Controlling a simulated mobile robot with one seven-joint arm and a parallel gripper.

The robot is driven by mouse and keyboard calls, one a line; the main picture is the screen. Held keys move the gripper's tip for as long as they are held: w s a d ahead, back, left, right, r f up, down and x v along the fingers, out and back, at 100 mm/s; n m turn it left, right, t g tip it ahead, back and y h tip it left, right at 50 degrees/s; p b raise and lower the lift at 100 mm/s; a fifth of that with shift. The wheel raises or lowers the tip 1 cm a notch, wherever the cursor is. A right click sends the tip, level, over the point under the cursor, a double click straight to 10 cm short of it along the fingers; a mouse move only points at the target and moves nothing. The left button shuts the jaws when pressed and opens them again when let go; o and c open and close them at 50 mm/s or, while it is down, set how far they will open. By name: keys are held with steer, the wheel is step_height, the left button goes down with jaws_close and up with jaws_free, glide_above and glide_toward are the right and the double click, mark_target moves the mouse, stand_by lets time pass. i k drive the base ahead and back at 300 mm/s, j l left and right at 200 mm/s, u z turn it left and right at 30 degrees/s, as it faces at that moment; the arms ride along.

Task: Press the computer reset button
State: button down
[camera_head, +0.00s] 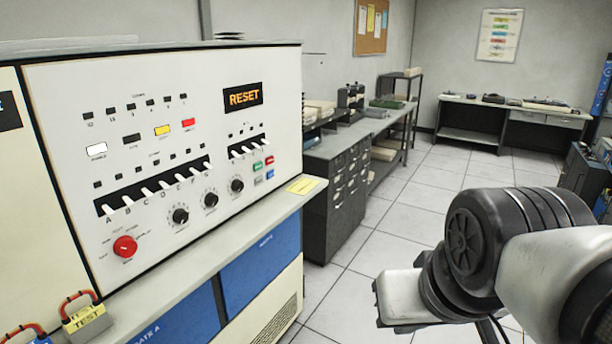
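The computer's control panel (80,105) fills the left of the view. A dark display with orange letters reading RESET (243,97) sits at its upper right. Below are a white button (96,149), a dark button (131,139), a yellow button (162,130) and a red button (188,123). A small cluster at the panel's right has a green button (257,166), a red one (269,160), a grey one (258,181) and a blue one (270,174). Which is reset is unreadable. My gripper (400,298) is at lower right, clear of the panel; its fingers cannot be made out.
The panel has white toggle switches, black dials (210,200) and a red knob (124,246). A ledge with a yellow note (303,186) juts out below. A yellow TEST plug (86,318) stands at lower left. Dark cabinets (340,180) stand behind; the tiled floor (385,222) is clear.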

mark_target(259, 181)
steer(key=i+j+z, duration=0.65)
steer(key=z, duration=0.25)
steer(key=i+j, duration=0.15)
steer(key=j, duration=0.15)
steer(key=i+j, duration=0.1)
steer(key=j, duration=0.2)
steer(key=i+j, duration=0.15)
steer(key=j, duration=0.15)
